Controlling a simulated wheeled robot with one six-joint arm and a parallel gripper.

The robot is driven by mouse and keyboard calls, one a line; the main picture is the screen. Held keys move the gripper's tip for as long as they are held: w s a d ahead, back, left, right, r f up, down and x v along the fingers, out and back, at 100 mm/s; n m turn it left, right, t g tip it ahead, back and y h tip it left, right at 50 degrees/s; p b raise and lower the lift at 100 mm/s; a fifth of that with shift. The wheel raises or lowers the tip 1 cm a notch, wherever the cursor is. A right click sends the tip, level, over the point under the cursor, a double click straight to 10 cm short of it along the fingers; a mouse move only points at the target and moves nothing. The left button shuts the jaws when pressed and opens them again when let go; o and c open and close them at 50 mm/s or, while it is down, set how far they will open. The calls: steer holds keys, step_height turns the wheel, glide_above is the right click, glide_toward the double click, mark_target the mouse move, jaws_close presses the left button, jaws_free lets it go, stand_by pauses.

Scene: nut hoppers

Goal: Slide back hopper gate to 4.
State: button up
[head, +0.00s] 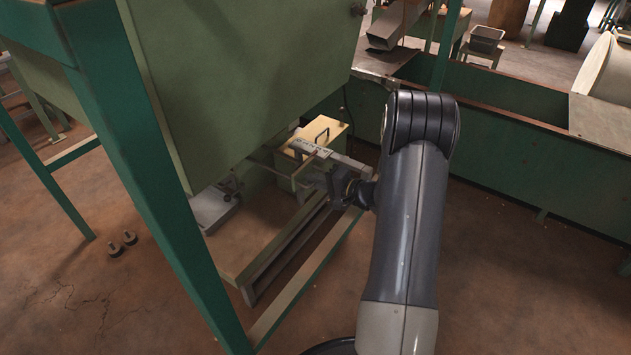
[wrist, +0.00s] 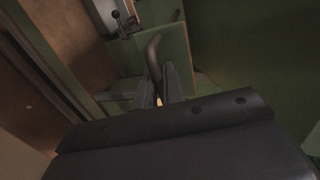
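The hopper is a large green sheet-metal body (head: 250,80) on dark green legs. Under it sits a pale strip with marks (head: 308,147), beside light metal gate parts; the numbers are too small to read. My gripper (head: 322,172) is under the hopper's lower edge at these parts, and its fingertips are hard to make out in the head view. In the wrist view my gripper's two fingers (wrist: 160,92) stand on either side of a curved, dark handle (wrist: 153,52). I cannot tell whether they press on it. The gate's setting cannot be read.
A second metal gate part (head: 212,207) is to the left under the hopper. A green leg (head: 150,180) and lower frame rails surround the space. A green trough wall (head: 530,165) is at right.

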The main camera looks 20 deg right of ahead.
jaws_close()
steer(key=shift+s, duration=0.1)
steer(key=shift+s+d+f+b, duration=0.2)
steer(key=shift+s+d+b, duration=0.3)
steer(key=shift+b, duration=0.25)
steer(key=shift+s+d+r, duration=0.1)
steer(key=shift+s, duration=0.25)
steer(key=shift+o, duration=1.9)
jaws_free()
steer(key=shift+s+d, duration=0.1)
